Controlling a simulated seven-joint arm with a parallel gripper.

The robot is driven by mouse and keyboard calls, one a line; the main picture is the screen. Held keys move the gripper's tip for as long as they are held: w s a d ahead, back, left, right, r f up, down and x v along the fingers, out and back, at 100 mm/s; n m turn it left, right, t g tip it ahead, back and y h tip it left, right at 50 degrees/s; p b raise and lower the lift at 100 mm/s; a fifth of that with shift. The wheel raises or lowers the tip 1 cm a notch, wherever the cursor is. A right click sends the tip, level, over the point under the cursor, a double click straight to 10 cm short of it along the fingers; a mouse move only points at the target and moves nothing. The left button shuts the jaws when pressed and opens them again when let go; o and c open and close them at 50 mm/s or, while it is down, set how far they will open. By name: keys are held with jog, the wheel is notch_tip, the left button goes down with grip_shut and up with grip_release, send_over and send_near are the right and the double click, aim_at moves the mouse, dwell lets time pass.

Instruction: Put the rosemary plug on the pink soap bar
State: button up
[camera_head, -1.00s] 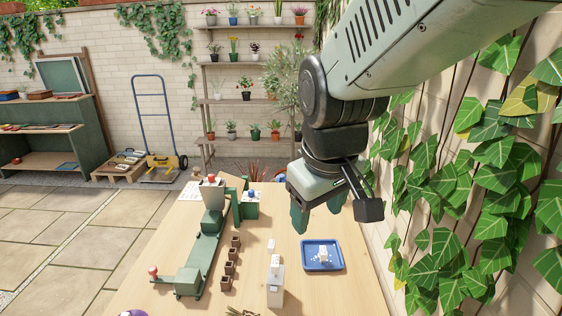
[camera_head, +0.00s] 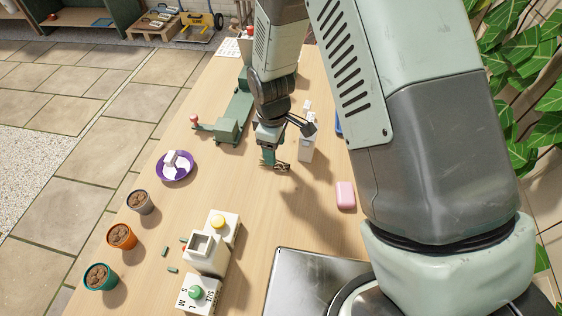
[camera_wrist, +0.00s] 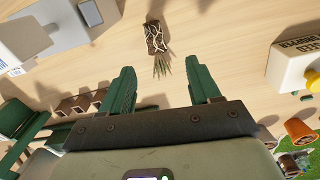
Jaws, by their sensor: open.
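The rosemary plug (camera_wrist: 155,42) lies on the wooden table in the wrist view, a brown root block laced with pale roots, with green needles pointing toward my gripper (camera_wrist: 163,84). My gripper is open and empty, with the plug just beyond its fingertips and apart from them. In the head view my gripper (camera_head: 268,158) is low over the table, and the plug (camera_head: 284,167) shows partly beside the fingers. The pink soap bar (camera_head: 345,196) lies flat on the table to the right of my gripper, nearer the camera, with nothing on it.
A white block (camera_head: 307,148) stands close right of my gripper. A green device (camera_head: 232,125) is to the left. A purple saucer (camera_head: 176,176), several pots (camera_head: 122,236) and white button boxes (camera_head: 208,251) stand nearer the camera. The table between my gripper and the soap is clear.

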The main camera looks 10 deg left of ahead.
notch_tip(320, 180, down, 2)
jog(key=shift+f, duration=0.1)
jog(key=shift+w+a+f, duration=0.15)
jog(key=shift+f, duration=0.7)
jog(key=shift+w+a+f, duration=0.15)
jog(key=shift+f, duration=0.75)
jog(key=shift+w+a+f, duration=0.15)
jog(key=shift+f, duration=0.7)
jog(key=shift+c, duration=0.4)
